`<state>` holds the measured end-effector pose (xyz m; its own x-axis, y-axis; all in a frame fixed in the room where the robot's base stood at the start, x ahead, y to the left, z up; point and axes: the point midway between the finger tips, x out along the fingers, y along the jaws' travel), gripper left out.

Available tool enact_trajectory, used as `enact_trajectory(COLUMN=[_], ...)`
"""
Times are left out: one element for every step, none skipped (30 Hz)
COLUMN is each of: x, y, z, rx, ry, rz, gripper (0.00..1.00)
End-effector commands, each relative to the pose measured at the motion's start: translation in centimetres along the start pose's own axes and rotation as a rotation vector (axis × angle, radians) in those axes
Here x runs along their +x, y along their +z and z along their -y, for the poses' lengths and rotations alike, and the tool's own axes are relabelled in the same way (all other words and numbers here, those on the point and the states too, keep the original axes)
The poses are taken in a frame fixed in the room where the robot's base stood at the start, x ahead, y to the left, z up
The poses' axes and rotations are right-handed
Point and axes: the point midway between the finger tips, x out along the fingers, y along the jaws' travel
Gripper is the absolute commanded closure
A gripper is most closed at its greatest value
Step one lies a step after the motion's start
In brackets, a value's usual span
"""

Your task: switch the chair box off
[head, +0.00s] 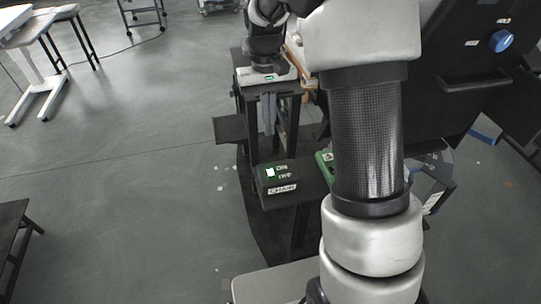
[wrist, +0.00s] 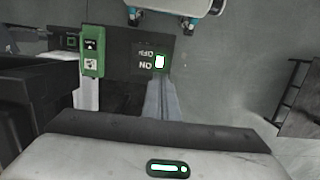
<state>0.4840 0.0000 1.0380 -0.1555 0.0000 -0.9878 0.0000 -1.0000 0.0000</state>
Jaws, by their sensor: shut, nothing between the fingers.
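The chair box (head: 264,184) is a dark box with a CHAIR label, standing on a dark ledge below the middle of the head view. Its white switch (head: 270,172) has a green edge. In the wrist view the switch (wrist: 160,62) sits beside upside-down ON and OFF marks; I cannot tell its setting for certain. My gripper (head: 270,130) hangs behind the box in the head view, its long grey fingers together and empty. In the wrist view the fingertips (wrist: 160,76) end close to the switch in the picture; a touch cannot be made out.
A green box (wrist: 92,50) with an arrow label stands beside the chair box; only part of it (head: 324,160) shows past my arm in the head view. A large dark machine with a blue knob (head: 501,41) fills the right. Open floor lies left.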

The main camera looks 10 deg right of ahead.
Motion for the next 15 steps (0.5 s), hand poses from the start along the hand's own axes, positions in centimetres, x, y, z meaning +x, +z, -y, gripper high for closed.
enact_trajectory(x=[0.4,0.7,1.2,1.7,2.2,3.0,3.6,4.3,5.2,5.8,6.5,7.4,8.0,8.7,9.5], y=[0.0,0.0,0.1,0.1,0.1,0.1,0.1,0.1,0.1,0.1,0.1,0.1,0.1,0.1,0.1], z=[0.0,0.0,0.0,0.0,0.0,0.0,0.0,0.0,0.0,0.0,0.0,0.0,0.0,0.0,0.0], rx=[0.0,0.0,0.0,0.0,0.0,0.0,0.0,0.0,0.0,0.0,0.0,0.0,0.0,0.0,0.0], ry=[0.0,0.0,0.0,0.0,0.0,0.0,0.0,0.0,0.0,0.0,0.0,0.0,0.0,0.0,0.0], rz=[0.002,0.002,0.004,0.004,0.005,0.005,0.005,0.007,0.006,0.006,0.006,0.006,0.006,0.005,0.006], gripper=[1.0,1.0,1.0,1.0,1.0,1.0,1.0,1.0,1.0,1.0,1.0,1.0,1.0,1.0,1.0])
